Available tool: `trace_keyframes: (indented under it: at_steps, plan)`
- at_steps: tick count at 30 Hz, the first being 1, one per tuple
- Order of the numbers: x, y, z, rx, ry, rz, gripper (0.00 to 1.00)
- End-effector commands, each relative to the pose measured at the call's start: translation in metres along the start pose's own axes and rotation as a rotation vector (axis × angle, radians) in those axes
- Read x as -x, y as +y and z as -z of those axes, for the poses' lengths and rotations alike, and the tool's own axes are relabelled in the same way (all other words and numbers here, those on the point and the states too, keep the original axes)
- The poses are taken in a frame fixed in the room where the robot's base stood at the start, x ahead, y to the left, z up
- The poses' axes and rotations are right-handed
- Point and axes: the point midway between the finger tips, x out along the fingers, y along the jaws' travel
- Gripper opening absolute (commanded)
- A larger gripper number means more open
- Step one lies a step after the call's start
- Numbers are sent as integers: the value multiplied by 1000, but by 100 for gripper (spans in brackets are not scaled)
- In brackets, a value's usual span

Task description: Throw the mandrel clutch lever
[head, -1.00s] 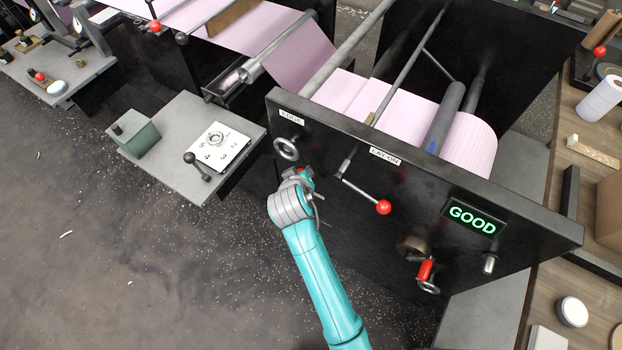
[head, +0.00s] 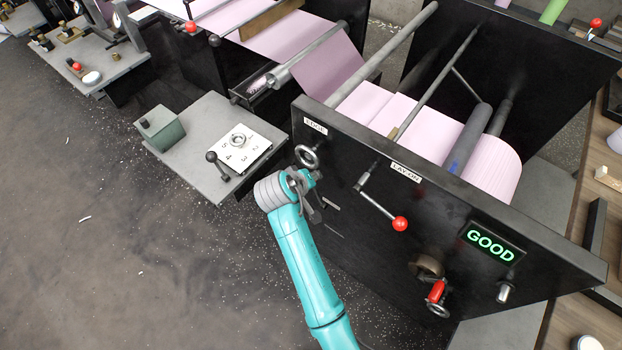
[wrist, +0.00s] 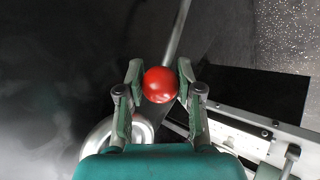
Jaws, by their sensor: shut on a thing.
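In the wrist view a glossy red ball knob (wrist: 159,85) sits between the two fingertips of my gripper (wrist: 160,88), which is shut on it. A grey metal rod (wrist: 180,35) runs up the picture from behind the knob. In the head view my gripper (head: 306,190) is at the left end of the black machine panel (head: 345,240), just below the handwheel (head: 307,156) by the EDGE label. The knob and most of its lever are hidden there by my gripper. No label for the mandrel clutch is readable.
The LAY-ON lever with a red ball (head: 400,223) is right of my gripper. Further right are a lit GOOD sign (head: 490,245) and a red-handled crank (head: 437,292). A grey side table (head: 190,125) holds a numbered plate (head: 240,150). Open floor lies left.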

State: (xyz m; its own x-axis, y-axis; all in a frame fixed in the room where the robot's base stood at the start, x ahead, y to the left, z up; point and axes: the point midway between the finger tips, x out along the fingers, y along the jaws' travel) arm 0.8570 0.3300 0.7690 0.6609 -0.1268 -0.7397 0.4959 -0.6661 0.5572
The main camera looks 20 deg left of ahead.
Motion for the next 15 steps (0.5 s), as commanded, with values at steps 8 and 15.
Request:
trace_keyframes:
  at_steps: [8,15]
  plan:
    - [0,-1,1,1,3,3,61]
    - [1,-1,1,1,3,2,61]
